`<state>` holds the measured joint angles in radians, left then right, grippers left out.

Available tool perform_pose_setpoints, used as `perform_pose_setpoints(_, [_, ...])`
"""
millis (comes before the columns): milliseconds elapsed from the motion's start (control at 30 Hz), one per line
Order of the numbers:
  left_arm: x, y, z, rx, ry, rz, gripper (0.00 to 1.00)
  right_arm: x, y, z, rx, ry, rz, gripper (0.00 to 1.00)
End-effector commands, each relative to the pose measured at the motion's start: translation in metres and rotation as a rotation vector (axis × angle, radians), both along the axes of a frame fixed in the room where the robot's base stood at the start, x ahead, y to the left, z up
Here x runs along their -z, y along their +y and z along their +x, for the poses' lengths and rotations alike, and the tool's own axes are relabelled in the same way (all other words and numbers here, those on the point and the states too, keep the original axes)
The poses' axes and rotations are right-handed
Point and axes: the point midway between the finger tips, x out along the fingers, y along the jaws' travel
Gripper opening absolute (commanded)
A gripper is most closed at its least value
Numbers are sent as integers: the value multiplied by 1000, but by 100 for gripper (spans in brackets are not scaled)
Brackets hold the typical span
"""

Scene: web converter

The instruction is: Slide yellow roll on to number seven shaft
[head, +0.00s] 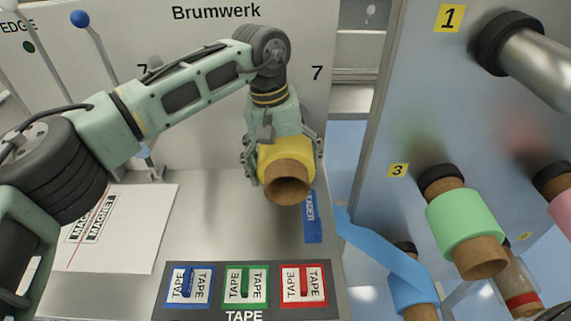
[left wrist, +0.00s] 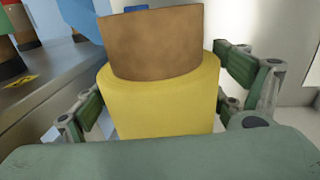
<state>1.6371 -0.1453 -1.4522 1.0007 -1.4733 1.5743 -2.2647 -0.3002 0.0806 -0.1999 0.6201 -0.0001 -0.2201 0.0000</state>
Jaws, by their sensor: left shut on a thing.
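The yellow roll (head: 287,158) has a brown cardboard core sticking out of its near end. My left gripper (head: 280,150) is shut around the yellow roll, in front of the white panel and above the grey table. In the left wrist view the yellow roll (left wrist: 160,100) sits between the green fingers, with its core pointing away from the wrist. A black "7" (head: 317,73) is printed on the white panel behind my arm. I cannot make out a shaft belonging to it. My right gripper is not in view.
A panel at right carries shaft "1" (head: 530,60), a green roll (head: 465,220) by label "3", a blue roll (head: 412,285) with a blue web, and a partly cut-off pink roll (head: 563,208). Open space lies between table and panel.

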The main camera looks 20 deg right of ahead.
Motion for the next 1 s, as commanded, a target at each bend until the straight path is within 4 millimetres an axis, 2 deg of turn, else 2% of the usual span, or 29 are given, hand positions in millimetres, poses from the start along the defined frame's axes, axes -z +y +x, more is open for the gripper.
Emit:
perform_pose_setpoints(333, [-1, -1, 5, 0, -1, -1, 40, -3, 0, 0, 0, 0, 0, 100])
perform_pose_setpoints(367, [-1, -1, 5, 0, -1, -1, 91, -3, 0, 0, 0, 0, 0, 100])
perform_pose_setpoints(467, [-1, -1, 5, 0, -1, -1, 100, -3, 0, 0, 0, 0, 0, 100])
perform_pose_setpoints(833, [0, -1, 5, -1, 1, 1, 100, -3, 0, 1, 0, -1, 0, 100])
perform_pose_setpoints(1000, [-18, 2, 6, -1, -1, 0, 100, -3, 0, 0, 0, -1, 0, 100])
